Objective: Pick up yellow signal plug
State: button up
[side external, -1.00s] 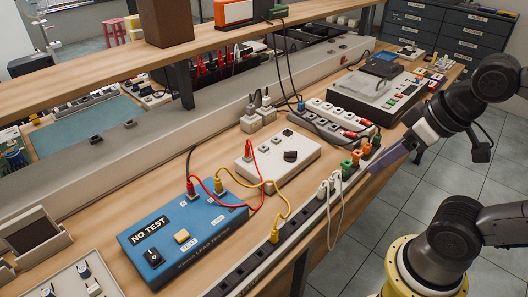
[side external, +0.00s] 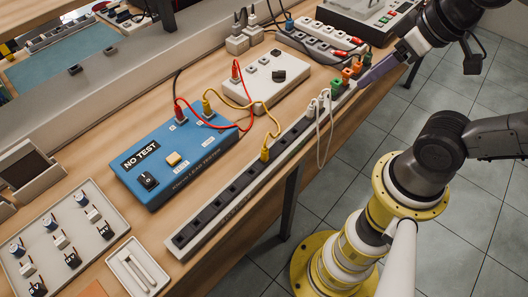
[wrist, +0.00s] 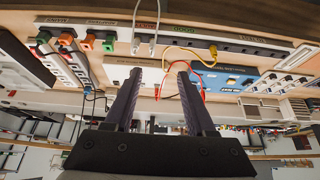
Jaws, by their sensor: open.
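A yellow plug (side external: 264,153) stands in the long dark socket strip (side external: 212,204) along the bench's front edge. A yellow cable runs from it to a second yellow plug (side external: 207,106) on the blue lead tester (side external: 176,158). The strip plug also shows in the wrist view (wrist: 213,50), right of my fingers. My gripper (side external: 362,82) is at the strip's far end, near the orange and green plugs, apart from the yellow plugs. In the wrist view my gripper (wrist: 160,72) has its two fingers apart, with nothing held between them.
White plugs (side external: 318,102) with hanging cables stand in the strip between my gripper and the yellow plug. A red cable (side external: 214,120) arches from the tester to the white box (side external: 268,78).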

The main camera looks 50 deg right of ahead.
dwell(0.3)
jog(key=m+g+y, duration=0.5)
jog(key=m, duration=1.3)
send_over(265, 150)
jog(key=d, duration=0.5)
notch_tip(265, 150, down, 6)
jog(key=shift+g, duration=0.3)
jog(key=x, duration=0.9)
jog(key=shift+s+d+f, duration=0.2)
jog(key=shift+s, duration=0.1)
jog(key=shift+h, duration=0.3)
jog(key=shift+w+d+x, duration=0.1)
jog(key=shift+w+x, duration=0.1)
jog(key=shift+x, duration=1.15)
jog(key=shift+w+d+x, duration=0.1)
jog(key=shift+w+x, duration=0.05)
jog(key=shift+x, duration=1.2)
